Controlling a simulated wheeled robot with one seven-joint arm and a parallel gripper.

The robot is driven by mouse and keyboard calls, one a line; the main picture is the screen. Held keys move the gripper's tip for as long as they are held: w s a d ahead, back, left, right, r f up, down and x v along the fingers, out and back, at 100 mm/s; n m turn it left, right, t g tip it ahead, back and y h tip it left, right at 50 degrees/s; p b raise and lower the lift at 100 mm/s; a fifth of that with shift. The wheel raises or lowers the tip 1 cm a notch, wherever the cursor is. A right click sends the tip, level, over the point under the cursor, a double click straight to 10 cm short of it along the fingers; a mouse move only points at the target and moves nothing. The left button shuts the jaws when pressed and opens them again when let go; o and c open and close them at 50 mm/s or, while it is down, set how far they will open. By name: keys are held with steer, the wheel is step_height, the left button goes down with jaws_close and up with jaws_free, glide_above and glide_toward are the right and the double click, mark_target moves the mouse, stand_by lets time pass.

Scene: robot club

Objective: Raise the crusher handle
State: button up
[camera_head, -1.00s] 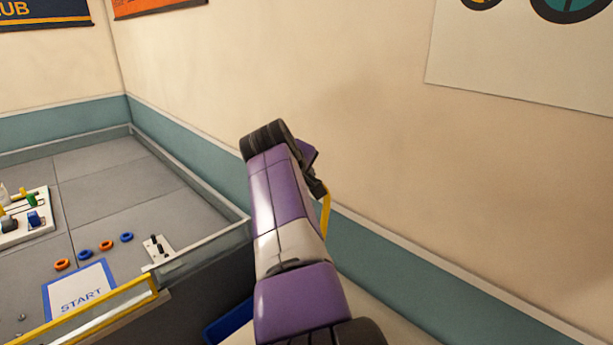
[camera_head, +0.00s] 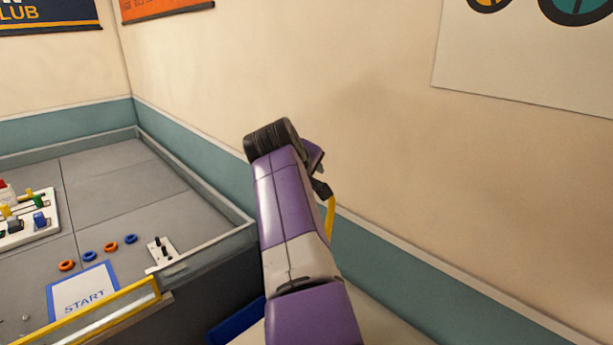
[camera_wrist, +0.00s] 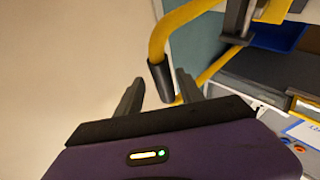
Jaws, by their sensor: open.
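The crusher handle is a bent yellow bar (camera_wrist: 165,38) with a black grip (camera_wrist: 161,80) at its end. In the wrist view the grip points down between the two dark fingers of my gripper (camera_wrist: 158,92), with a visible gap on each side. My gripper is open; I cannot tell whether the grip sits at finger depth. In the head view a short piece of the yellow handle (camera_head: 331,217) shows beside my purple arm, close to the wall. My arm hides most of the crusher and my fingers there.
A grey walled table (camera_head: 110,190) stands at left with a START card (camera_head: 84,293), several orange and blue rings, a small switch plate (camera_head: 161,253) and a white board (camera_head: 38,222). A blue bin (camera_head: 236,320) is below. The wall is close on the right.

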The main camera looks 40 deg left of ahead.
steer(key=b+v, duration=0.2)
steer(key=v, duration=0.4)
steer(key=shift+d, duration=0.2)
steer(key=shift+s+a+r, duration=0.1)
steer(key=shift+r, duration=0.05)
stand_by(0.5)
